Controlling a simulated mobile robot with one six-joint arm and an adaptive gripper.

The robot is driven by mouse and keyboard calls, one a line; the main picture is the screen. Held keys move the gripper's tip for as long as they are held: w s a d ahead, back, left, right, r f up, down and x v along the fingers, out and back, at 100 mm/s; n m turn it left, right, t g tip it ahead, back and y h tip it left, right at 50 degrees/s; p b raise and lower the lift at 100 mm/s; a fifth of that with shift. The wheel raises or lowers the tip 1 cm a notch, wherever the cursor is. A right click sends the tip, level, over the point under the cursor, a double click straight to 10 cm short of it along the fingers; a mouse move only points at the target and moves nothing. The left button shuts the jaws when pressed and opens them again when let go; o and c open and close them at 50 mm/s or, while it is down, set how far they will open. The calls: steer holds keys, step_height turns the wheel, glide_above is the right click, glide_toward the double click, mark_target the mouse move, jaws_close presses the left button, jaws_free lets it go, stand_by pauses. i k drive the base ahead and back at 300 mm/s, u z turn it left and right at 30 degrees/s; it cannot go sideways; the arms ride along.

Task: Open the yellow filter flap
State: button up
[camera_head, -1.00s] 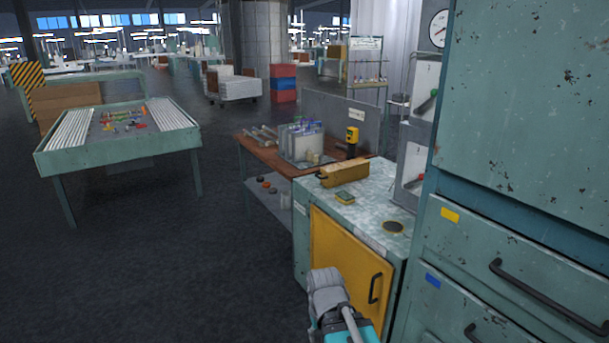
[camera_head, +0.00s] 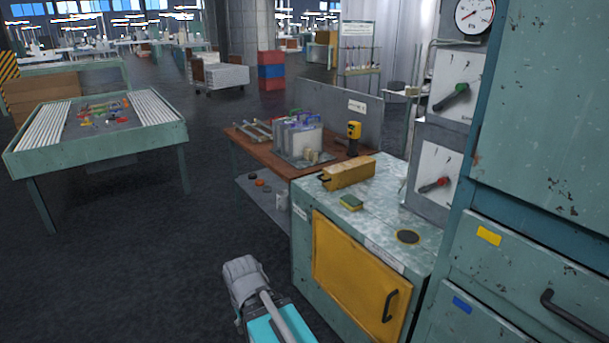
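The yellow filter flap (camera_head: 352,276) is shut on the front of a pale green cabinet (camera_head: 304,270). Its black handle (camera_head: 391,305) is near the flap's right edge. Part of my arm, grey with a teal section, is at the bottom centre, in front and left of the flap. The fingers of my gripper cannot be made out, so neither its opening nor any contact shows. My arm appears apart from the handle.
A tall green drawer cabinet (camera_head: 520,255) stands close on the right. A wooden workbench (camera_head: 272,154) is behind. Open dark floor (camera_head: 130,270) lies to the left.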

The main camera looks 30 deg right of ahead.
mark_target(337, 176)
steer(key=z, duration=0.35)
steer(key=i, duration=0.95)
steer(key=z, duration=0.7)
